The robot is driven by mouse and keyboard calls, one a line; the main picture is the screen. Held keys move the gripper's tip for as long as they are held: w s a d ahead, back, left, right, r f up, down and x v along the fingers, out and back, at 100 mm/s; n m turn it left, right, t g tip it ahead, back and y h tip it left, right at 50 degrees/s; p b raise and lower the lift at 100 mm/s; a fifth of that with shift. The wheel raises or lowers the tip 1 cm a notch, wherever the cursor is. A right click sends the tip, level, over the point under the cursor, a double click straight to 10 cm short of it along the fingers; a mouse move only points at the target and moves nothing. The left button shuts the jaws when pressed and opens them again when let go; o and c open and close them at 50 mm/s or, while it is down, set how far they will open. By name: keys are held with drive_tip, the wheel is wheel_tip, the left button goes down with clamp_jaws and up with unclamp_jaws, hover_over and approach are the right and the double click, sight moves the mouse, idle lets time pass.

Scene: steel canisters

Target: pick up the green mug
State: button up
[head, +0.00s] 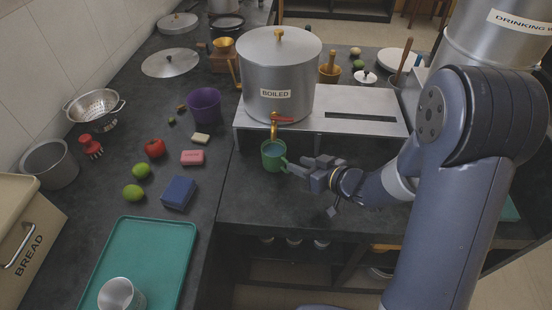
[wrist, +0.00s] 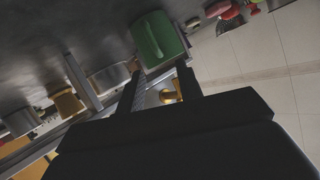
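The green mug (head: 272,158) stands upright on the dark counter, under the tap (head: 274,130) of the steel canister marked BOILED (head: 278,75). Its handle points right, toward my gripper (head: 303,167). My gripper is just right of the mug, with its fingertips close to the handle. In the wrist view the green mug (wrist: 158,42) is beyond the tips of my gripper (wrist: 161,70), handle toward the camera. The two fingers are apart with a gap between them. I cannot tell whether a finger touches the mug.
A steel raised stand (head: 375,112) under the canister backs the mug closely. A blue sponge (head: 179,193), a purple cup (head: 204,105) and a teal tray (head: 140,262) lie to the left. The counter in front of the mug (head: 265,205) is clear.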

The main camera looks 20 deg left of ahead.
sight(277, 160)
drive_tip(key=x, duration=0.4)
drive_tip(key=shift+a+f, duration=0.25)
drive_tip(key=shift+f, duration=0.1)
clamp_jaws()
